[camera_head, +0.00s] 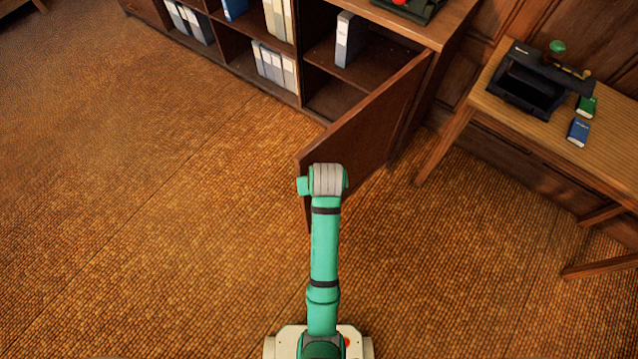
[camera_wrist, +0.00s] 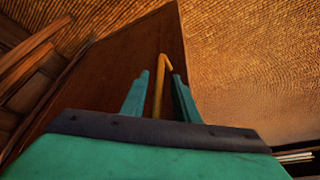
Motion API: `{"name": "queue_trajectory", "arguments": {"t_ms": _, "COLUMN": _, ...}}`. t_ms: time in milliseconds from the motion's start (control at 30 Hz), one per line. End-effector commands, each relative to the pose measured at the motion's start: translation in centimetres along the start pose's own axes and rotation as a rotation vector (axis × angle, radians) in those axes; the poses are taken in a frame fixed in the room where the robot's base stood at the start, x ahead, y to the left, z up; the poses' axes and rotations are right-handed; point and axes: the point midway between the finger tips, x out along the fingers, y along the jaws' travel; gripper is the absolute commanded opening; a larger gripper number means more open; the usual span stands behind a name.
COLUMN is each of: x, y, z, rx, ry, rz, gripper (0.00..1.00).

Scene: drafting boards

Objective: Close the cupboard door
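The cupboard (camera_head: 330,55) is a brown wooden shelf unit along the back. Its door (camera_head: 375,125) stands wide open, swung out from the right end toward me. In the wrist view the door (camera_wrist: 110,75) fills the middle left, and a brass-coloured handle (camera_wrist: 159,88) shows on it. My gripper (camera_wrist: 162,88) is open, with the handle showing between its two green fingers and a gap on each side. I cannot tell whether a finger touches the door. In the head view my arm hides the gripper and the handle, near the door's free edge.
Binders (camera_head: 348,40) stand inside the open compartment and in those to its left. A wooden table (camera_head: 540,130) with a dark device (camera_head: 535,80) and small boxes (camera_head: 578,131) stands at the right. The woven floor (camera_head: 150,200) left of the door is clear.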

Motion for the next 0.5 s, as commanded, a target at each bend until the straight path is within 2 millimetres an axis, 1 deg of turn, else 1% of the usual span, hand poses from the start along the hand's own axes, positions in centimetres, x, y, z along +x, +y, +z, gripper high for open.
{"name": "queue_trajectory", "arguments": {"t_ms": 133, "x": 0.70, "y": 0.00, "z": 0.04, "rx": 0.000, "ry": -0.001, "rz": 0.000, "gripper": 0.28}}
{"name": "queue_trajectory", "arguments": {"t_ms": 400, "x": 0.79, "y": 0.01, "z": 0.02, "rx": 0.000, "ry": 0.000, "rz": 0.000, "gripper": 0.28}}
{"name": "queue_trajectory", "arguments": {"t_ms": 467, "x": 0.78, "y": 0.01, "z": 0.02, "rx": 0.000, "ry": 0.000, "rz": 0.000, "gripper": 0.14}}
{"name": "queue_trajectory", "arguments": {"t_ms": 500, "x": 0.78, "y": 0.01, "z": 0.02, "rx": 0.000, "ry": 0.000, "rz": 0.000, "gripper": 0.04}}
